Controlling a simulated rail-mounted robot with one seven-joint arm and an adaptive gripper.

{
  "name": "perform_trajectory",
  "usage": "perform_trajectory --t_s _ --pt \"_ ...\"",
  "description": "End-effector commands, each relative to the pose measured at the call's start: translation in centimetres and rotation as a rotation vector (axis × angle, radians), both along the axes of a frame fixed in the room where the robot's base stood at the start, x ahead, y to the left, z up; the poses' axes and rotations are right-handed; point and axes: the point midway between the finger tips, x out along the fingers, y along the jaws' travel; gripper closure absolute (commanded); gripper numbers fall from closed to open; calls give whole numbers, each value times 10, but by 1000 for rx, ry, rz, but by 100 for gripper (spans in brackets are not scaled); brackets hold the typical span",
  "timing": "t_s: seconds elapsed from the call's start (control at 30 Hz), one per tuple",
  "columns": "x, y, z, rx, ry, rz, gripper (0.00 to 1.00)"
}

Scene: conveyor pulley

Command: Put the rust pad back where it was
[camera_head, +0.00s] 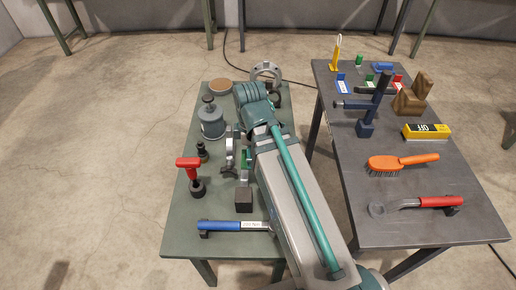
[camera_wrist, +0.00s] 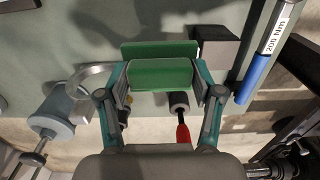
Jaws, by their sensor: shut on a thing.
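A green pad (camera_wrist: 162,76), which I take to be the rust pad, is held between the two fingers of my gripper (camera_wrist: 160,88) in the wrist view. My gripper is shut on it, one finger at each end. In the head view only a small green part of the pad (camera_head: 246,161) shows beside my arm, above the green left table (camera_head: 219,188). My arm hides much of the grip there. I cannot tell whether the pad touches the table.
A dark block (camera_head: 244,200) and a blue-handled torque wrench (camera_head: 229,227) lie nearby. A red-handled tool (camera_head: 188,177), small black fitting (camera_head: 202,152) and grey can (camera_head: 212,121) stand left. The right table (camera_head: 403,222) holds an orange brush (camera_head: 390,163) and other tools.

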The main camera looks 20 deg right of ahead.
Motion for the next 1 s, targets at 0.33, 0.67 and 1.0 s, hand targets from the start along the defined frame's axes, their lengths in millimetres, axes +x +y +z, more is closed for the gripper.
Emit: perform_trajectory --t_s 0.33,0.67,1.0 --pt "72 -21 -31 1 2 -3 62" --pt "109 -33 -78 0 1 -2 62" --pt "122 -37 -98 1 2 -2 62"
